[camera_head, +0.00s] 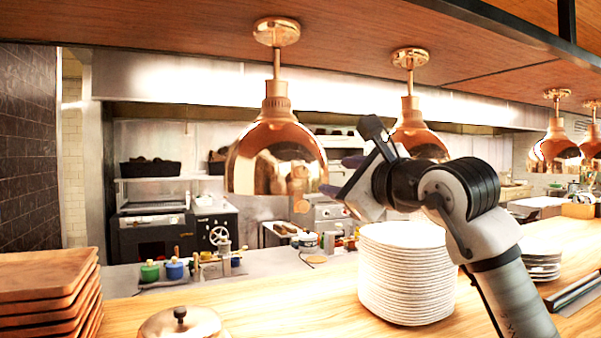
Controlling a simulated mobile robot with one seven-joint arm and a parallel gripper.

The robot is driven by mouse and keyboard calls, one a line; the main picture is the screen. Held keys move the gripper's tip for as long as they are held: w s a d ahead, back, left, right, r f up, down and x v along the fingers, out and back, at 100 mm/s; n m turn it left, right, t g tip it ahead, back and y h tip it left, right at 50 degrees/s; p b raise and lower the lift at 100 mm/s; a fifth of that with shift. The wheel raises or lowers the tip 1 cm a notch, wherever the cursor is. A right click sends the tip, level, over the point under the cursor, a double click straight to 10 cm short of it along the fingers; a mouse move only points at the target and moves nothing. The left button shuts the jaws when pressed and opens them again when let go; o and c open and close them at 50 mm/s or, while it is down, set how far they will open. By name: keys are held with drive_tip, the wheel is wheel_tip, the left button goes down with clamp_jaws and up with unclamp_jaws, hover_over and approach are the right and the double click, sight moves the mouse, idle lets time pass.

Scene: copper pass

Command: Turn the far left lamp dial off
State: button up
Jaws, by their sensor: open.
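The far left lamp (276,150) is a shiny copper heat lamp hanging from the wooden overhead shelf on a short rod. A ribbed collar (276,103) sits at the top of its shade and may be its dial; I cannot tell its setting. My gripper (350,160) is open and empty, just right of this lamp's shade and lower than the collar. One finger points up and left, and the other reaches toward the shade's lower right rim. I cannot tell whether that finger touches the shade.
A second copper lamp (418,130) hangs behind my gripper, partly hidden by it. More lamps (557,145) hang at the right. A tall stack of white plates (405,280) stands below my arm. Wooden boards (45,290) are stacked at the left. A lidded copper pot (183,322) stands in front.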

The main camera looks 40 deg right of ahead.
drive_tip(key=p, duration=0.5)
approach(304, 172)
drive_tip(key=w, duration=0.4)
drive_tip(key=w+d, duration=0.1)
drive_tip(key=w, duration=0.2)
drive_tip(key=shift+d+r, duration=0.15)
drive_tip(key=shift+r, duration=0.1)
drive_tip(key=shift+w+d+f+p, duration=0.15)
drive_tip(key=shift+w+p, duration=0.15)
drive_tip(key=shift+w, duration=0.4)
drive_tip(key=c, duration=1)
